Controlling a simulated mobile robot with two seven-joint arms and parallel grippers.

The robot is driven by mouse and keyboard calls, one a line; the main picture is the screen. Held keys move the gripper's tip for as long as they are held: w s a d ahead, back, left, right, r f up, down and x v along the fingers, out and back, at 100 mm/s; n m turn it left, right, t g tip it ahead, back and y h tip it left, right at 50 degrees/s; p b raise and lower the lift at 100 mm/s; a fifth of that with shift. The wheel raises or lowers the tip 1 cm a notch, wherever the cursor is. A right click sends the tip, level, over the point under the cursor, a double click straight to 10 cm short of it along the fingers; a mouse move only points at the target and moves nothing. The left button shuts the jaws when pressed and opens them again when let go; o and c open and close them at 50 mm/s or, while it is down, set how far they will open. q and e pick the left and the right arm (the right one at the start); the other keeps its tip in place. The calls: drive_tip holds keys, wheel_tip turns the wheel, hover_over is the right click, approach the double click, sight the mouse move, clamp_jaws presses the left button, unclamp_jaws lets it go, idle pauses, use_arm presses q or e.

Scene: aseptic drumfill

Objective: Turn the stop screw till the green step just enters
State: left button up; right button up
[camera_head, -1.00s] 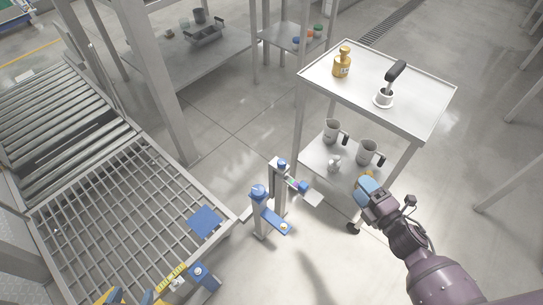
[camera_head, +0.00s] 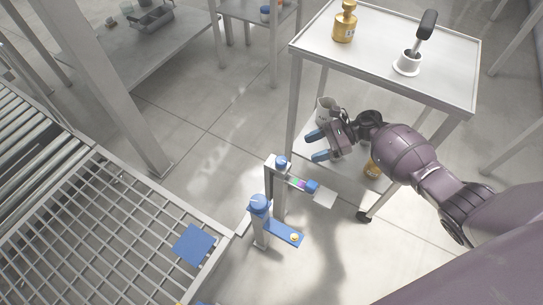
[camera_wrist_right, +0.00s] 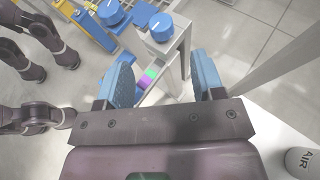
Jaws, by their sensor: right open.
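A stand with two posts carries two blue knobs, one on the taller post (camera_head: 282,162) and one on the shorter post (camera_head: 259,203). Both also show at the top of the right wrist view, one knob (camera_wrist_right: 160,27) near the fingers. A small strip with green and purple steps (camera_head: 298,183) sits beside the taller post, next to a small blue block (camera_head: 312,186). The strip shows between the fingers in the wrist view (camera_wrist_right: 149,76). I cannot tell which part is the stop screw. My right gripper (camera_head: 316,145) is open and empty, apart from the stand. My left gripper is not identifiable.
A steel cart (camera_head: 392,62) with a yellow bottle (camera_head: 345,22) and a black-handled tool (camera_head: 424,28) stands behind my right arm. Its lower shelf holds a jug (camera_head: 325,108).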

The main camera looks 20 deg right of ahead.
sight(284, 160)
use_arm(q)
drive_tip(key=shift+a+b, duration=0.1)
drive_tip(key=shift+b, duration=0.3)
use_arm(e)
drive_tip(key=x, duration=1)
drive_tip(key=shift+w+a+f, duration=0.1)
drive_tip(key=shift+a+f, duration=0.1)
drive_tip(key=shift+a, duration=0.15)
drive_tip(key=shift+c, duration=0.2)
drive_tip(key=c, duration=0.8)
use_arm(q)
drive_tip(key=shift+f, duration=0.15)
use_arm(e)
drive_tip(key=shift+f+t, duration=0.1)
drive_tip(key=shift+t, duration=0.2)
